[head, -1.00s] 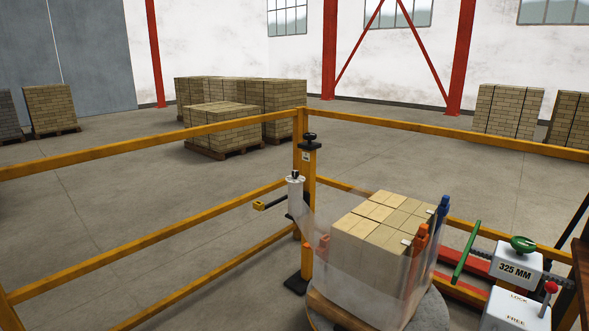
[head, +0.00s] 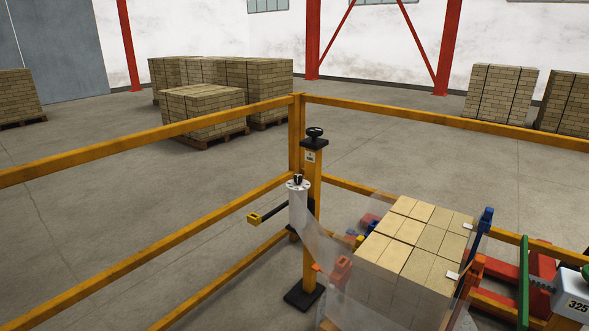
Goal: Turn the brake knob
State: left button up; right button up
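A small dark knob (head: 298,180) sits on a white disc at the top of the white film roll (head: 299,208), left of the post; it may be the brake knob, but no label shows. A black handwheel (head: 316,133) tops the post (head: 314,170), with a small label plate below it. Clear film runs from the roll to the brick stack (head: 421,240). Neither of my grippers is in view, and nothing is touching the knob or the handwheel.
Yellow guard rails (head: 150,144) run behind the post and to both sides. The brick stack with blue (head: 485,225) and orange (head: 472,272) pieces at its corners fills the lower right. A green bar (head: 524,280) and a white box (head: 574,297) stand right of it.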

aim_at(297, 178)
jog(key=i+j, duration=0.3)
jog(key=i, duration=0.2)
jog(key=i+j+z, duration=0.1)
jog(key=i+j, duration=0.15)
jog(key=i, duration=0.25)
